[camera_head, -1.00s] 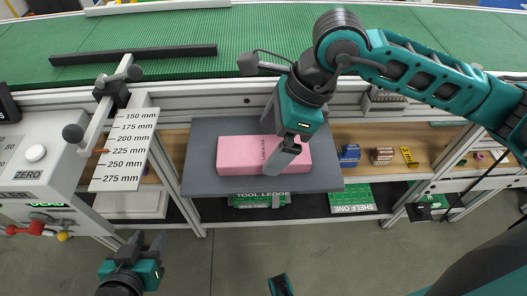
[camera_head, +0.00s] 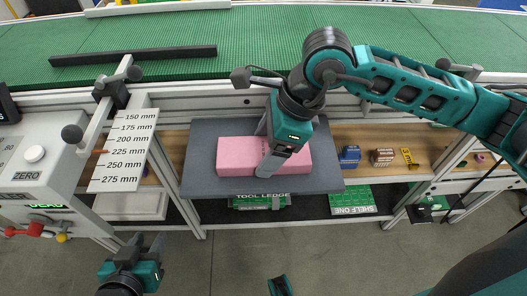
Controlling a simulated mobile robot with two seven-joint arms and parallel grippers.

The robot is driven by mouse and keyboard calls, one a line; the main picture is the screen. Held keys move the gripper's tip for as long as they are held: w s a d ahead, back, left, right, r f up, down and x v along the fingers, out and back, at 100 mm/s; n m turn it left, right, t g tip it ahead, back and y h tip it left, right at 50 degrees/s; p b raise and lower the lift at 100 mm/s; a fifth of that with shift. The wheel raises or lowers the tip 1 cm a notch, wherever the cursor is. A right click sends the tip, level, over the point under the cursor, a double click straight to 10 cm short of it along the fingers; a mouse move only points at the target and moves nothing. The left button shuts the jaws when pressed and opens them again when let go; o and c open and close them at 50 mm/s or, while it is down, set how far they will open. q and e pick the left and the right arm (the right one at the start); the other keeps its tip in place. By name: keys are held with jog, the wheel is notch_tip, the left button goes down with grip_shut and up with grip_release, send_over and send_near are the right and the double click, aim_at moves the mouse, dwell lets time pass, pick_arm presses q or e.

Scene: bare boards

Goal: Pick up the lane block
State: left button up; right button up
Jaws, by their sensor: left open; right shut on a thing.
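The pink block (camera_head: 236,158), which I take to be the lane block, lies lengthwise on a dark grey board (camera_head: 206,182) in front of the green belt. My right gripper (camera_head: 268,165) reaches down over its middle and is shut on it; the near finger covers part of the front face, and the far finger is mostly hidden. The block appears level, and I cannot tell any gap between it and the board. My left gripper (camera_head: 146,247) is open and empty, low at the left, well away from the block.
A white panel with a millimetre scale (camera_head: 124,160) and a grey lever stand left of the board. A black bar (camera_head: 133,55) lies on the green belt (camera_head: 260,40). Small blue and brown boxes (camera_head: 382,157) sit on the wooden shelf at right. Open floor lies in front.

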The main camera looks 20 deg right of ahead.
jog(key=shift+f, duration=0.1)
jog(key=shift+c, duration=0.5)
